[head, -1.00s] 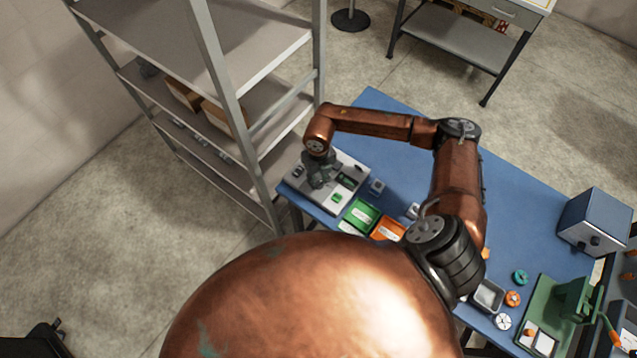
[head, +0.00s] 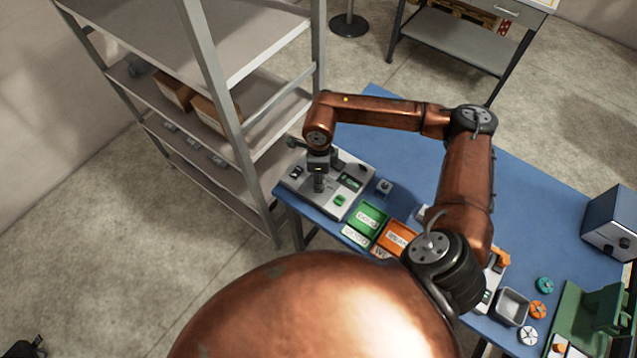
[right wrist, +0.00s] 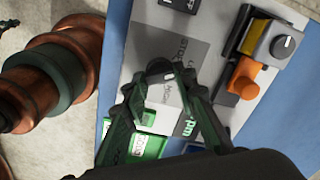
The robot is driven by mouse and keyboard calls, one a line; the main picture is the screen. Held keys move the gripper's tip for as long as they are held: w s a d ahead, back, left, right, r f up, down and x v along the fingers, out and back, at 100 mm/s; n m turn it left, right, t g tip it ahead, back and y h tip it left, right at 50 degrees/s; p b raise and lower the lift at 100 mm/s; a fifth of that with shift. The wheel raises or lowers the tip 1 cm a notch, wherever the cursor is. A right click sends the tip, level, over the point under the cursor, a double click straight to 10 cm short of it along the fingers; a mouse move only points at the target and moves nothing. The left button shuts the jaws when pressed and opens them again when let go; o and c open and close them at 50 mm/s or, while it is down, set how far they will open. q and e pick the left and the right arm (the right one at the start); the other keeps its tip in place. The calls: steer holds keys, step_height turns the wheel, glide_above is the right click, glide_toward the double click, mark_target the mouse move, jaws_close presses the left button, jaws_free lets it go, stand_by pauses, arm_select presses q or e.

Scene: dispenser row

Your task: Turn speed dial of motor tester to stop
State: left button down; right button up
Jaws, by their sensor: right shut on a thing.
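The motor tester (head: 334,207) is a light grey panel at the left end of the blue table. In the right wrist view, the dark green fingers of my right gripper (right wrist: 167,85) are closed around the speed dial (right wrist: 160,68), a dark knob on a darker grey labelled area. The fingers partly hide the dial, so I cannot read its setting. The green "rpm" readout (right wrist: 188,126) is beside one finger. My left gripper is not in view.
A grey box with a knob (right wrist: 287,45) and an orange cylinder (right wrist: 243,79) stand close to the right finger. Green (head: 367,218) and orange (head: 397,237) bins sit right of the tester. A grey metal shelf (head: 235,110) stands close to the table's left end.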

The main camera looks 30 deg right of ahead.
steer(key=n+b, duration=0.2)
steer(key=n, duration=0.1)
steer(key=shift+f+b, duration=0.25)
steer(key=shift+b, duration=0.1)
steer(key=shift+r+n+b, duration=0.1)
steer(key=shift+n+b, duration=0.75)
steer(key=shift+n, duration=0.55)
steer(key=o, duration=1.1)
steer(key=shift+r, duration=0.1)
steer(key=shift+r, duration=0.15)
step_height(320, 180, up, 12)
steer(key=shift+f, duration=0.15)
